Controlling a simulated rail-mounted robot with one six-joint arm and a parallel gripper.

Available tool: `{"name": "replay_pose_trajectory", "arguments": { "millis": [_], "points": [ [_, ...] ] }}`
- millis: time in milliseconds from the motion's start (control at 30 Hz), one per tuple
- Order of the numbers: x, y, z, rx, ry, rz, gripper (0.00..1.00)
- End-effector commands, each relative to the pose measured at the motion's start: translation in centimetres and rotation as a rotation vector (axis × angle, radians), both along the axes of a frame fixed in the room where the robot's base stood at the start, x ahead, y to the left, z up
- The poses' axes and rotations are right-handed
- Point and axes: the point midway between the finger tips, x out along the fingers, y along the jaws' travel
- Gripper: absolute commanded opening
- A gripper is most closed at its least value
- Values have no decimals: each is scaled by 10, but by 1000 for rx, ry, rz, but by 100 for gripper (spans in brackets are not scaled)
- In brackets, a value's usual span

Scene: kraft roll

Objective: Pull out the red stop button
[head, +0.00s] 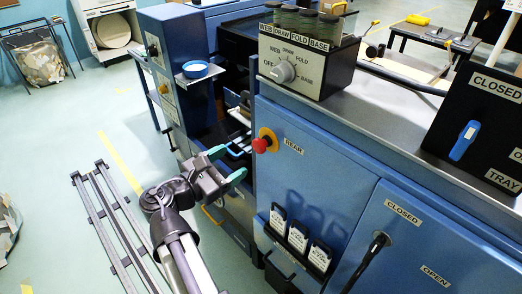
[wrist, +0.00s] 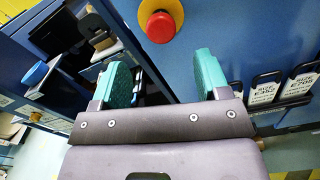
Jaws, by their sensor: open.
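The red stop button (head: 261,145) sits on a yellow round base on the side of the blue machine, beside a label reading REAR. It also shows in the wrist view (wrist: 160,27) at the top middle, beyond the fingertips. My gripper (head: 229,165) is to the left of the button in the head view and a little lower, apart from it. In the wrist view my gripper (wrist: 162,75) has its two teal finger pads wide apart with nothing between them.
A selector knob (head: 283,72) is on a black box above the button. A blue dish (head: 195,69) stands on a small shelf. A black lever (head: 377,243) sticks out at the right. Floor rails (head: 108,220) lie at left.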

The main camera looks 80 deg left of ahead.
Motion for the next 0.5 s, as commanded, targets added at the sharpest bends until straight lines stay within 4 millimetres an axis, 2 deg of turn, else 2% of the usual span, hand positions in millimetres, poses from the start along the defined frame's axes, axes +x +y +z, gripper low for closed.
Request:
{"name": "replay_pose_trajectory", "arguments": {
  "millis": [300, 500],
  "points": [
    [63, 37, 0, 2, -1, -2, 69],
    [81, 47, 0, 3, 0, -1, 69]
  ]
}}
